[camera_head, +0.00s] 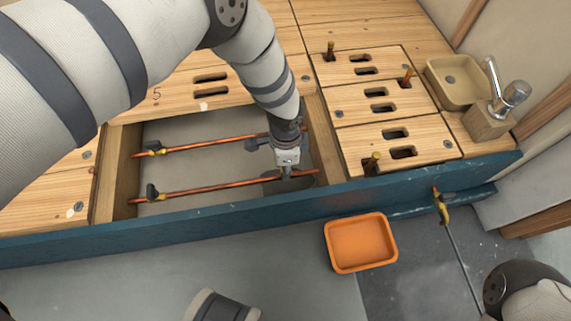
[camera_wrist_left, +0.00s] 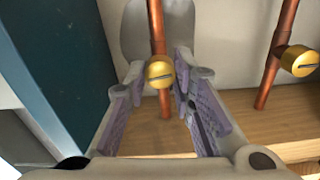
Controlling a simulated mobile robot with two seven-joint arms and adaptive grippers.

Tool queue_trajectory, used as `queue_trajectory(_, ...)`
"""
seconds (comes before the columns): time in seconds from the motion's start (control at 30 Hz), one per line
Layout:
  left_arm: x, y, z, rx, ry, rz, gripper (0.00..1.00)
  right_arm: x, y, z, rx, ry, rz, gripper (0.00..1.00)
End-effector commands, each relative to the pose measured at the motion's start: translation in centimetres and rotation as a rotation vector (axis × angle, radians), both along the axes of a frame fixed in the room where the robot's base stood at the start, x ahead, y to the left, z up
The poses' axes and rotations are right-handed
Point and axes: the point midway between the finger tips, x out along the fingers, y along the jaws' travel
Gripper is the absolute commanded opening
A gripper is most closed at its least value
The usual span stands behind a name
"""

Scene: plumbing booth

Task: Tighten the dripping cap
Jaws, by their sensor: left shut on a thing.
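An open floor cavity holds two copper pipes, the rear pipe (camera_head: 215,143) and the front pipe (camera_head: 215,188). My left gripper (camera_head: 287,172) reaches down over the right end of the front pipe. In the left wrist view a slotted brass cap (camera_wrist_left: 160,74) on that pipe sits between the two fingers (camera_wrist_left: 158,100), and the gripper is shut on it. A second slotted brass cap (camera_wrist_left: 298,61) is on the other pipe, clear of the fingers. A dark patch (camera_head: 272,188) lies on the cavity floor under the front pipe.
Black-handled valves (camera_head: 152,192) sit at the pipes' left ends. A blue front board (camera_head: 200,222) borders the cavity. Slotted wooden panels and a small basin (camera_head: 455,80) are at right.

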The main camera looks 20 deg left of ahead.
Motion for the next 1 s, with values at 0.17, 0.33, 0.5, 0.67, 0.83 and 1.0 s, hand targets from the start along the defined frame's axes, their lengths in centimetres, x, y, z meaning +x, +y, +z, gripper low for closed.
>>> queue_trajectory(0.17, -0.05, 0.07, -0.05, 0.001, 0.002, -0.09, 0.0, 0.0, 0.01, -0.06, 0.0, 0.001, 0.0, 0.4)
queue_trajectory(0.33, -0.06, 0.05, -0.04, 0.001, 0.003, -0.146, 0.0, -0.01, 0.02, -0.1, 0.0, 0.001, 0.0, 0.4)
queue_trajectory(0.5, -0.06, 0.06, -0.04, 0.001, 0.003, -0.173, 0.0, -0.01, 0.02, -0.1, 0.001, 0.001, 0.001, 0.4)
queue_trajectory(0.67, -0.06, 0.06, -0.04, 0.001, 0.002, -0.181, 0.0, -0.02, 0.02, -0.1, 0.001, 0.001, 0.001, 0.4)
queue_trajectory(0.83, -0.06, 0.06, -0.04, 0.001, 0.002, -0.181, 0.0, -0.02, 0.02, -0.1, 0.001, 0.001, 0.001, 0.4)
queue_trajectory(1.0, -0.06, 0.06, -0.04, 0.001, 0.002, -0.181, 0.36, -0.02, 0.02, -0.1, 0.001, 0.001, 0.001, 0.4)
